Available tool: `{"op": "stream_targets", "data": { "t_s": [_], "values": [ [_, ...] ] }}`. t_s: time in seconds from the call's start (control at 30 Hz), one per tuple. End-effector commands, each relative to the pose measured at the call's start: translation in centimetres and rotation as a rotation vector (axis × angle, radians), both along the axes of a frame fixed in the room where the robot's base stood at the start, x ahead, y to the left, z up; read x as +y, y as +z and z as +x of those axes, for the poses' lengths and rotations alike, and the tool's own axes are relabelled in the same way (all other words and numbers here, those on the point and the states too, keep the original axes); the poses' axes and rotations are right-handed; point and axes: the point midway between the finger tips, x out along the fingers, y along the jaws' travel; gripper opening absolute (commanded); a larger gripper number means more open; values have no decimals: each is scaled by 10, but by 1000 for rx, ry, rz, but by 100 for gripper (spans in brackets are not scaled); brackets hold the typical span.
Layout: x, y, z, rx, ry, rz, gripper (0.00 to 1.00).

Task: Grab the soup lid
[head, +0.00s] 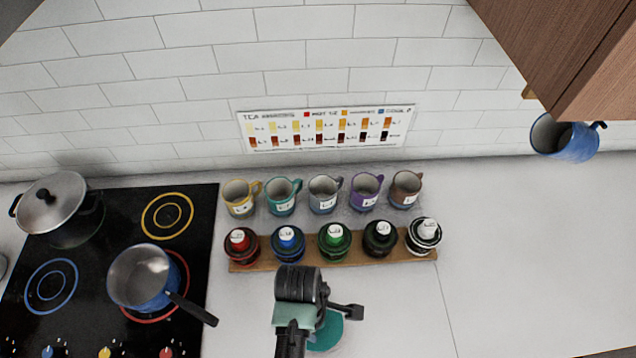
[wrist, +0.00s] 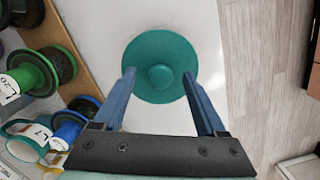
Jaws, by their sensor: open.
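A round teal lid (wrist: 160,50) with a small teal knob lies on the white counter in the wrist view. In the head view its edge (head: 328,335) shows partly from under my arm. My gripper (wrist: 159,76) is open, its two blue fingers spread to either side of the knob and overlapping the lid's outer edges in the picture. Nothing is between the fingers but the view of the knob. How high the fingertips are above the lid I cannot tell. A second lid, silver with a black knob (head: 48,190), sits on the pot at the far left of the stove.
A blue saucepan (head: 140,275) stands on the black stove at left. The counter at right is clear.

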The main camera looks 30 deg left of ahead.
Motion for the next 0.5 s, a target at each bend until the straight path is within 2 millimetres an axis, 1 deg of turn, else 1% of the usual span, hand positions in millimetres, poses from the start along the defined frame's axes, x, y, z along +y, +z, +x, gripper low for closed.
{"op": "stream_targets", "data": {
  "t_s": [0.2,0.23,0.37,0.4,0.47,0.5],
  "values": [
    [0,-2,0,-1,0,0,74],
    [0,-1,0,-1,0,0,72],
    [0,-1,0,0,0,0,49],
    [0,-1,0,0,0,0,42],
    [0,-1,0,0,0,0,31],
    [0,-1,0,0,0,0,24]
  ]
}}
